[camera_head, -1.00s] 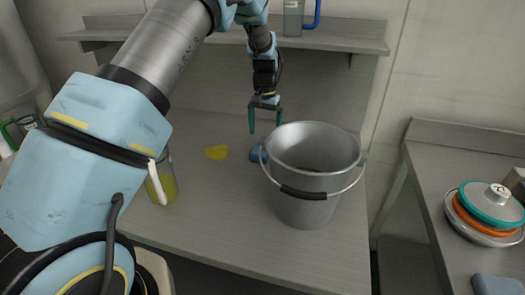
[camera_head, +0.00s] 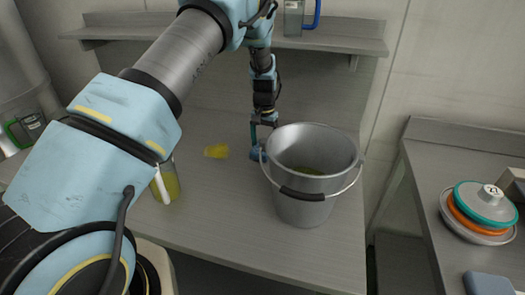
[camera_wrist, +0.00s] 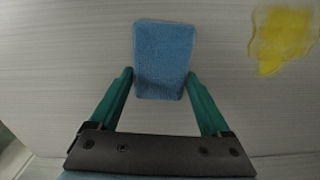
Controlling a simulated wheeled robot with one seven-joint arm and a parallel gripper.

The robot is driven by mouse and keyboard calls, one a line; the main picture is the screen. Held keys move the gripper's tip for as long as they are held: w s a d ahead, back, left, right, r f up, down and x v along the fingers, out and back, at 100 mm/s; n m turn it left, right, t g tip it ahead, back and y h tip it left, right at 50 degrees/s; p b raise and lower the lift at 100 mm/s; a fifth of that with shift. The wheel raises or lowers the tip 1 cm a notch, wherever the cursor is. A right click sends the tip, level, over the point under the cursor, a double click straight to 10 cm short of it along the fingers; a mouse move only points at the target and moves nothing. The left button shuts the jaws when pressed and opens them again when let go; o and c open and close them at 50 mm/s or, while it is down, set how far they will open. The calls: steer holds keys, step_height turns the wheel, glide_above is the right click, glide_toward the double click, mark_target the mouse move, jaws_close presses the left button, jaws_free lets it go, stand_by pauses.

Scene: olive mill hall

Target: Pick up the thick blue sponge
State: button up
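The thick blue sponge (camera_wrist: 163,58) lies on the metal table in the wrist view. My gripper (camera_wrist: 159,78) is open, its two green fingers on either side of the sponge's near end, with a small gap on each side. In the head view the sponge (camera_head: 257,153) shows only in part beside the bucket's left side. There my gripper (camera_head: 262,132) is low over it, its fingertips partly hidden behind the bucket.
A metal bucket (camera_head: 286,185) with a handle stands just right of the sponge. A yellow spill (camera_head: 216,152) lies to the left. A jar of yellow liquid (camera_head: 169,184) stands near my arm. A shelf (camera_head: 340,42) runs behind. Another blue slab (camera_head: 487,284) lies on the right table.

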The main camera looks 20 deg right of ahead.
steer(key=c, duration=0.8)
step_height(320, 180, up, 10)
steer(key=b, duration=0.3)
